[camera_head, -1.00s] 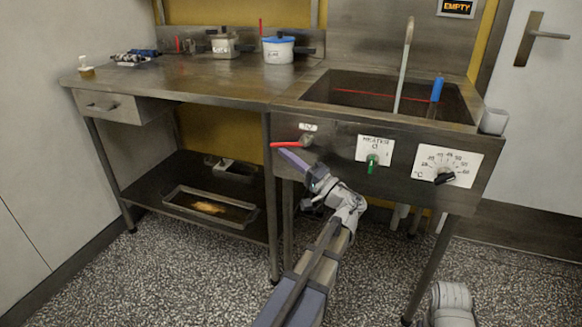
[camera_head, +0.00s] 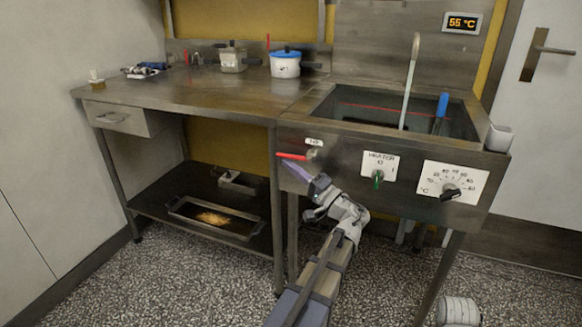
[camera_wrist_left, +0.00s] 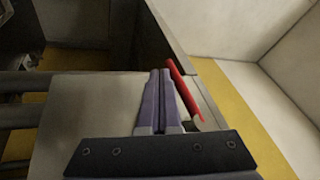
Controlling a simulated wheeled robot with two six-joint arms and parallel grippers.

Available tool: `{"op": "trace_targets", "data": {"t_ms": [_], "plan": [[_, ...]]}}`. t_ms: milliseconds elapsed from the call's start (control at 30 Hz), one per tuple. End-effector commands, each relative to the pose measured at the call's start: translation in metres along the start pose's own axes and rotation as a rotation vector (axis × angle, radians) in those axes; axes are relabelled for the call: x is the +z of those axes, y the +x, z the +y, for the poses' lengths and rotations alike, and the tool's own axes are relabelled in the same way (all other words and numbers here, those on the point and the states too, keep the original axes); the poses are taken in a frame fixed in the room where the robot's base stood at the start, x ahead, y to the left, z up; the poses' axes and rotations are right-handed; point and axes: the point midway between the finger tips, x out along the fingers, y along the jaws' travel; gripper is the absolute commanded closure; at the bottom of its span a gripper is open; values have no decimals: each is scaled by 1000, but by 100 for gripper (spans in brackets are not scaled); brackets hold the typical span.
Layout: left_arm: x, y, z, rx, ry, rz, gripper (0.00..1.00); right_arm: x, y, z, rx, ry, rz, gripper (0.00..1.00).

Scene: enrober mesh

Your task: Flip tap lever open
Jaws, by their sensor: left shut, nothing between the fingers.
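The red tap lever (camera_head: 291,156) sticks out to the left from its pivot under the TAP label on the sink's front panel, lying nearly level. My left gripper (camera_head: 287,165) is shut and empty, with its fingertips just below the lever's free end. In the left wrist view the lever (camera_wrist_left: 184,88) runs beside the closed purple fingers (camera_wrist_left: 160,75), on their right and very near; I cannot tell whether they touch. My right gripper is not in view.
The green heater switch (camera_head: 378,178) and black temperature dial (camera_head: 450,193) sit right of the lever. The sink (camera_head: 325,93) is above. A display (camera_head: 461,23) reads 55 °C. A table leg (camera_head: 278,225) stands beside my left arm; a tray (camera_head: 250,234) lies on the lower shelf.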

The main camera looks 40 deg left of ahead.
Motion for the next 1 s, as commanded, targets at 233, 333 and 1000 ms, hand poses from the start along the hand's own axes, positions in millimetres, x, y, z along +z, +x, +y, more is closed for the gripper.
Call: {"op": "trace_targets", "data": {"t_ms": [233,333,1000], "plan": [[2,-5,16,0,0,0,100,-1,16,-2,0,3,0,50],[4,-9,32,0,0,0,100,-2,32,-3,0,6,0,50],[10,-105,54,1,-1,2,100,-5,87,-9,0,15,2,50]]}}
